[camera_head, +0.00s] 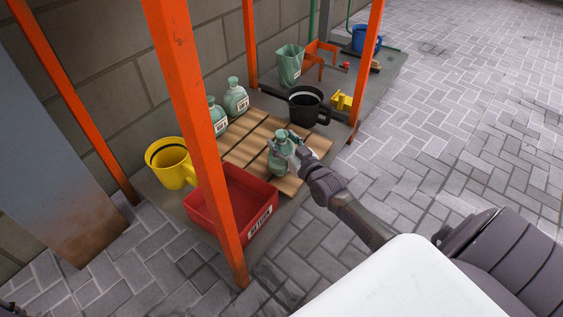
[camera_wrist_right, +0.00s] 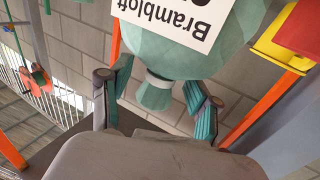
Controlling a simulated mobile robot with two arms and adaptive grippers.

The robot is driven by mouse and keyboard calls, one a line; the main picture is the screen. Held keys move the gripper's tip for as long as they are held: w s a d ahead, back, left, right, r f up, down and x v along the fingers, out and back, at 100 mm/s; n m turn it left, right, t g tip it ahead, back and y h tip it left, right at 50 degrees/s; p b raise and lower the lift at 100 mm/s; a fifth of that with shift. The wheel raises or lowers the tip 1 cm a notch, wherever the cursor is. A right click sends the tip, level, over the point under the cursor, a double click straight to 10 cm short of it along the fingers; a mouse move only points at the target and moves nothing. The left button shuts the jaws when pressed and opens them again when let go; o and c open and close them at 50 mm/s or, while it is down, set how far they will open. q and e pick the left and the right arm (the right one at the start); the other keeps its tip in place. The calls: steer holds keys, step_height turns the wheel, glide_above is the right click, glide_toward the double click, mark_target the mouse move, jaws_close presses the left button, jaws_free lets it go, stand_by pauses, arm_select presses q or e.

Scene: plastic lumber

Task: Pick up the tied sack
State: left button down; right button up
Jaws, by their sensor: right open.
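A green tied sack (camera_head: 279,167) with a white label stands on the wooden slatted board (camera_head: 242,139). My right gripper (camera_head: 287,146) is at its upper part. In the right wrist view the sack (camera_wrist_right: 232,62) appears upside down, its label reading "Brambloft". Its pale-banded neck lies between the spread fingers of my right gripper (camera_wrist_right: 155,97), with gaps showing on both sides. Two similar green sacks, one nearer (camera_head: 219,120) and one farther (camera_head: 236,99), stand by the wall. My left gripper is not identifiable in view.
A red bin (camera_head: 263,213) and a yellow bucket (camera_head: 171,166) stand left of the board. A black bucket (camera_head: 306,106) and a green bucket (camera_head: 289,67) stand behind. Orange posts (camera_head: 200,120) rise close by. Paving at right is clear.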

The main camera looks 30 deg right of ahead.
steer(key=shift+w, duration=0.35)
steer(key=shift+c, duration=0.2)
jaws_close()
steer(key=shift+r, duration=0.15)
